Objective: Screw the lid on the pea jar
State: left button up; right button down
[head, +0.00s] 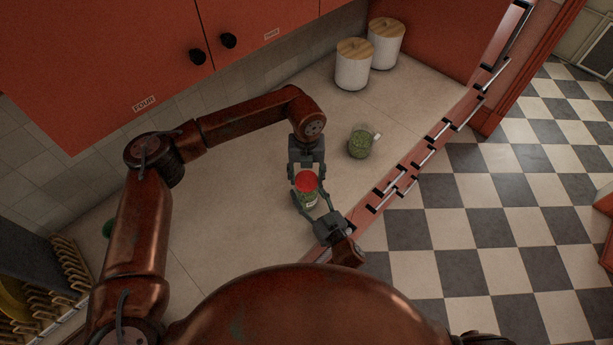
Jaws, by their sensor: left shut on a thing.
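The pea jar (309,200) is a small clear jar with green contents. A red lid (306,182) sits on its top. My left gripper (307,178) reaches down from the back and is shut on the red lid, one finger at each side. My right gripper (314,202) comes in from the front right, low down, with its fingers on either side of the jar's body. Whether they press on the glass cannot be made out. The jar is partly hidden by the fingers, and I cannot tell whether it touches the counter.
A glass mug with green contents (360,144) stands to the right on the counter (235,190). Two white canisters with wooden lids (353,70) (386,45) stand at the back. Red cabinets (100,60) hang above. A dish rack (65,270) is at left. The counter's left middle is clear.

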pick_arm(q)
jog(key=c, duration=0.6)
jog(key=m, duration=1.5)
jog(key=o, duration=1.4)
jog(key=shift+c, duration=0.2)
notch_tip(320, 180, up, 12)
